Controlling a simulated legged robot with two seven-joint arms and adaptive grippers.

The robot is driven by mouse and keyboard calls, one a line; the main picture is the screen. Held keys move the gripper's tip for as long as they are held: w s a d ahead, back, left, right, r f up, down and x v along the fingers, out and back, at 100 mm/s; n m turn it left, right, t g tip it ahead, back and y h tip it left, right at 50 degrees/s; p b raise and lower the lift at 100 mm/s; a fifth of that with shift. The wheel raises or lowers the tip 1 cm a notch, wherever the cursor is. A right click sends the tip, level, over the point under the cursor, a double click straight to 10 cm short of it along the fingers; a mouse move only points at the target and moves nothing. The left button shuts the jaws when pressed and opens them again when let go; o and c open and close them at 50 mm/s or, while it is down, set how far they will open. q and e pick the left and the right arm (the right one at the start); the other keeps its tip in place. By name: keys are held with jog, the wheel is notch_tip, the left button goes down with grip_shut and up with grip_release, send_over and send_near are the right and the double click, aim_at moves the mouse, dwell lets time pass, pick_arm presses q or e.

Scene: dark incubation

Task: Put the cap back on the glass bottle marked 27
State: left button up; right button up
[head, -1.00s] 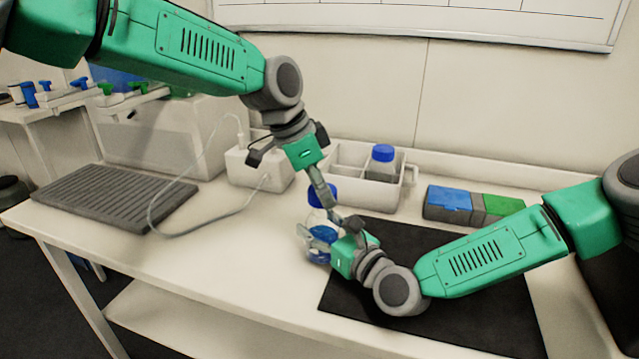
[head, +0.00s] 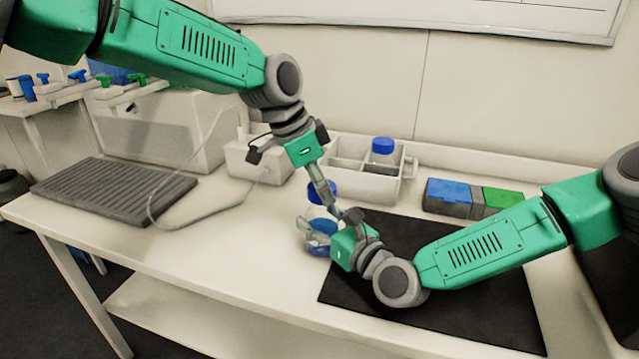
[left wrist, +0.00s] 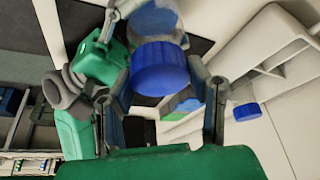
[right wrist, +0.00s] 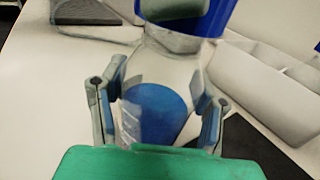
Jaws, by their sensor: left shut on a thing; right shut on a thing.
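My left gripper (head: 322,188) is shut on a blue cap (head: 321,193), which it holds over the bottle's mouth. The cap fills the middle of the left wrist view (left wrist: 160,68), with a fingertip on each side. My right gripper (head: 322,236) is shut around the body of a clear glass bottle (right wrist: 180,73) that carries a blue round patch. In the right wrist view the bottle stands between the fingers, and the cap shows at the top edge (right wrist: 222,18), over the neck and somewhat to the right. I cannot tell whether cap and neck touch. No number is legible.
A white divided rack (head: 349,181) stands behind, holding another blue-capped bottle (head: 382,154). A blue and grey box (head: 448,197) and a green one (head: 503,201) are at the right. A black mat (head: 455,315) lies under my right arm. A grey ribbed plate (head: 110,195) and cable lie left.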

pick_arm(q)
jog(key=shift+f, duration=0.15)
jog(key=shift+m, duration=0.6)
jog(key=m+g, duration=0.2)
jog(key=m, duration=0.2)
jog(key=m+g, duration=0.1)
jog(key=m, duration=0.3)
jog(key=shift+w+d+f, duration=0.1)
jog(key=m+g+y, duration=0.1)
jog(key=m, duration=0.4)
jog(key=shift+w+f+g+y, duration=0.1)
jog(key=shift+w+g+y, duration=0.05)
jog(key=shift+g+y, duration=0.25)
jog(key=shift+a+m+y, duration=0.25)
jog(key=shift+m+y, duration=0.05)
jog(key=shift+m, duration=0.7)
jog(key=shift+r, duration=0.2)
